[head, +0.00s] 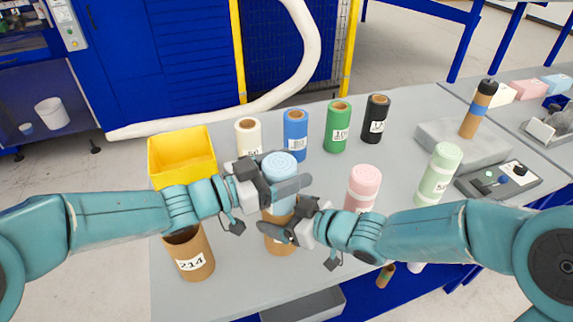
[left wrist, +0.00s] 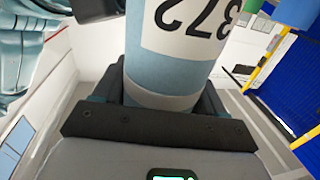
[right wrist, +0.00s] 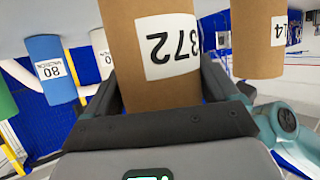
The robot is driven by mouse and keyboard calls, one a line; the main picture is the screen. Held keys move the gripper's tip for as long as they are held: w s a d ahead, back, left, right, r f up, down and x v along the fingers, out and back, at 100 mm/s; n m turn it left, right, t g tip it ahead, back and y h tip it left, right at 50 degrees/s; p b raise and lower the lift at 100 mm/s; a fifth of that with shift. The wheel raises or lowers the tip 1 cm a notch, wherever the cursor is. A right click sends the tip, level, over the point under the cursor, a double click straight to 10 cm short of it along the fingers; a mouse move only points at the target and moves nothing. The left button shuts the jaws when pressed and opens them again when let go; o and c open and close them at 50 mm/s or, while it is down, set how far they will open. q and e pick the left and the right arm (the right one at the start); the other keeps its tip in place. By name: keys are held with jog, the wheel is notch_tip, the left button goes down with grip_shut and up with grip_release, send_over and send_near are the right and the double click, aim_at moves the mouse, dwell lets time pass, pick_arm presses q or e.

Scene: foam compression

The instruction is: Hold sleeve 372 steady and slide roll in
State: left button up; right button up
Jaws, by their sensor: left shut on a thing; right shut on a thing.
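The light blue foam roll (head: 279,166), labelled 372 in the left wrist view (left wrist: 185,45), stands upright in my left gripper (head: 288,184), which is shut around it. The brown cardboard sleeve (head: 281,247) is below it; its 372 label shows upside down in the right wrist view (right wrist: 160,85). My right gripper (head: 284,225) is shut on the sleeve, under my left gripper. The roll looks in line above the sleeve in the head view. The grippers hide much of where they meet, so I cannot tell whether the roll's lower end is inside.
A brown sleeve 214 (head: 190,258) stands open at left, near a yellow bin (head: 182,157). White (head: 248,135), blue (head: 295,134), green (head: 338,125) and black (head: 375,118) rolls stand behind. Pink (head: 363,187) and pale green (head: 438,173) rolls stand right, beside a grey block (head: 455,141).

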pick_arm(q)
jog(key=shift+f, duration=1.05)
pick_arm(e)
jog(key=shift+f, duration=0.1)
pick_arm(q)
jog(key=shift+f, duration=0.25)
jog(key=shift+f, duration=0.6)
jog(key=o, duration=1.4)
jog(key=shift+f, duration=0.15)
jog(key=shift+s, duration=0.1)
jog(key=shift+s+d+f, duration=0.1)
jog(key=shift+d, duration=0.05)
jog(key=s+a+r, duration=0.3)
jog(key=a, duration=0.3)
jog(key=shift+a+r, duration=0.2)
jog(key=shift+a, duration=0.05)
